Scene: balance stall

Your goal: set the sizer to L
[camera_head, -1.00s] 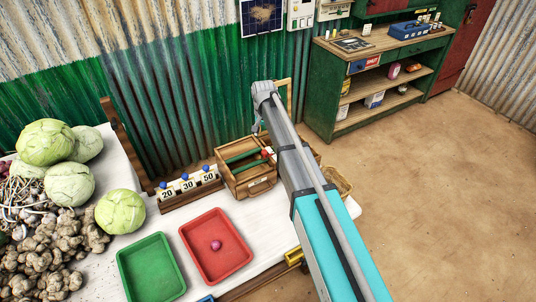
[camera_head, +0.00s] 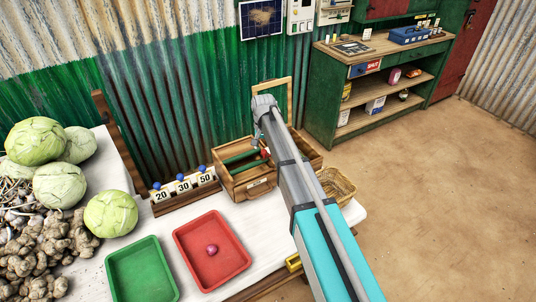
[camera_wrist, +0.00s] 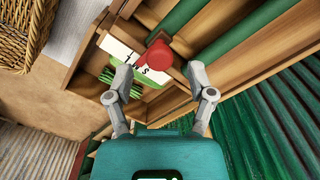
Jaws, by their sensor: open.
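The sizer is a wooden box (camera_head: 243,183) with green rollers, standing on the white table in the head view. Its red knob (camera_wrist: 159,55) shows in the wrist view, over a white label (camera_wrist: 122,53) with small dark letters. The knob hides part of the label, and I cannot tell for sure which letter it points to. My gripper (camera_wrist: 160,76) is open, with one finger to each side of the knob's near side; I cannot tell if either touches it. In the head view my gripper (camera_head: 259,138) is over the sizer, small and partly behind my arm.
A wicker basket (camera_head: 340,183) stands right of the sizer. A rack with 20, 30 and 50 labels (camera_head: 183,187) is on its left. Cabbages (camera_head: 110,214) are at left.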

